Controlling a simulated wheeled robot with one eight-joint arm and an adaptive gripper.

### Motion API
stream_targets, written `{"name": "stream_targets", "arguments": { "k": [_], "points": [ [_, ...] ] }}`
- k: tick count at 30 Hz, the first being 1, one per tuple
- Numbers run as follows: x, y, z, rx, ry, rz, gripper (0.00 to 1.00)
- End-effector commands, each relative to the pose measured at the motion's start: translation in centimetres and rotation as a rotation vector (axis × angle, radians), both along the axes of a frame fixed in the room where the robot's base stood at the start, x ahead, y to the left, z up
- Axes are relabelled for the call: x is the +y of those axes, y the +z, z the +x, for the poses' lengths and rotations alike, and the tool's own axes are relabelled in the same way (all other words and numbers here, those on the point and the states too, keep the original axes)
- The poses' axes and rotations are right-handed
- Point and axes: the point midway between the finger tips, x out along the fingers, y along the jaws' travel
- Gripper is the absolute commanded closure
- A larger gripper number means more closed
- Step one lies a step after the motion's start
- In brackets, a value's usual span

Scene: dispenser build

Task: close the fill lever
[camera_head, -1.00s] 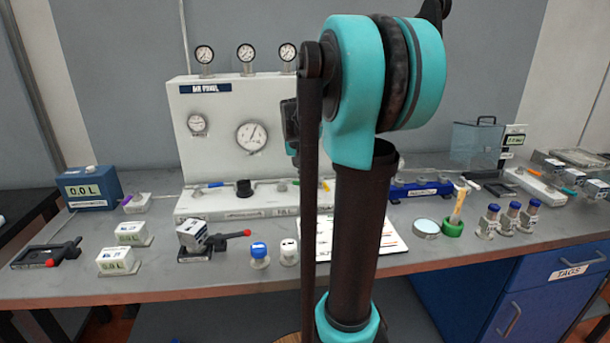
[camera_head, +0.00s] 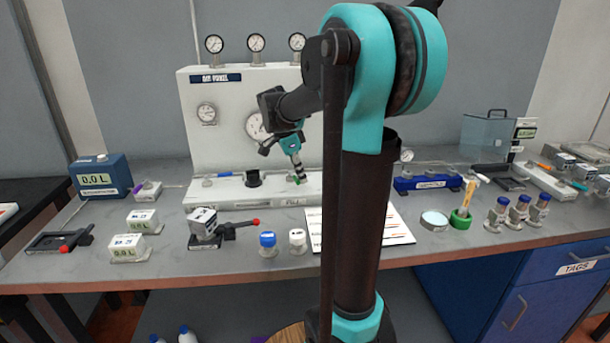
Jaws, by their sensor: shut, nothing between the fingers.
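A white panel base (camera_head: 270,191) runs along the foot of the upright air panel (camera_head: 222,140). A blue-handled lever (camera_head: 218,175) lies on its left part and a black knob (camera_head: 253,179) stands beside it. A green-tipped lever (camera_head: 301,185) is further right, with a small label below it that I cannot read for certain. Which lever is the fill lever is not clear. My gripper (camera_head: 299,177) points down with its fingers shut and empty, right at the green-tipped lever. I cannot tell whether it touches. My arm hides the base's right part.
Two red-knobbed fixtures (camera_head: 226,231) (camera_head: 68,242), white boxes (camera_head: 129,247) and capped vials (camera_head: 268,244) are in front on the bench. A blue readout box (camera_head: 101,178) stands left. Right are a blue block (camera_head: 428,183) and more vials (camera_head: 519,210).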

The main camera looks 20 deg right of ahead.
Motion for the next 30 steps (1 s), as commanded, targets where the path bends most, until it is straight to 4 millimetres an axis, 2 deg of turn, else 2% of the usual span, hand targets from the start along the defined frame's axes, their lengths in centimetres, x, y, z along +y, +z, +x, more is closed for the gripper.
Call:
{"name": "stream_targets", "arguments": {
  "k": [12, 30],
  "points": [
    [1.3, 0.0, -0.1, -0.001, 0.004, 0.001, 1.0],
    [1.7, -0.1, 0.0, 0.0, 0.009, 0.006, 1.0]
  ]
}}
